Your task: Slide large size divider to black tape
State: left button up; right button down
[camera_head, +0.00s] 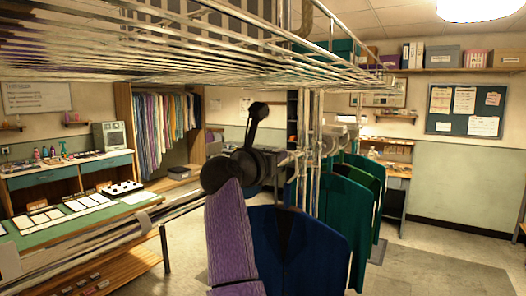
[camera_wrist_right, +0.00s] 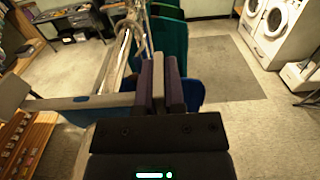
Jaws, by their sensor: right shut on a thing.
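In the right wrist view, my right gripper (camera_wrist_right: 160,62) has its two dark purple fingers closed on a narrow pale beige piece (camera_wrist_right: 158,82), which looks like the size divider. Any size lettering on it cannot be read. The gripper is beside the metal garment rail (camera_wrist_right: 112,62), close to the hanging clothes. The fingers cannot be made out clearly in the head view. The metal rail (camera_head: 185,208) also shows there, running from the lower left toward the clothes. I cannot make out black tape on it. My left gripper is not in view.
Dark blue (camera_head: 315,258) and teal garments (camera_head: 345,215) hang close in front. A wire shelf (camera_head: 200,45) spans overhead. A green-topped table (camera_head: 80,225) with cards stands at left. White washing machines (camera_wrist_right: 275,30) stand beyond. Floor at right is mostly clear.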

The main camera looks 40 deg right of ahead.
jog(key=shift+w+d, duration=0.15)
jog(key=shift+d, duration=0.1)
jog(key=c, duration=0.7)
grip_release()
jog(key=b+v, duration=0.3)
jog(key=v, duration=0.7)
jog(key=shift+f, duration=0.1)
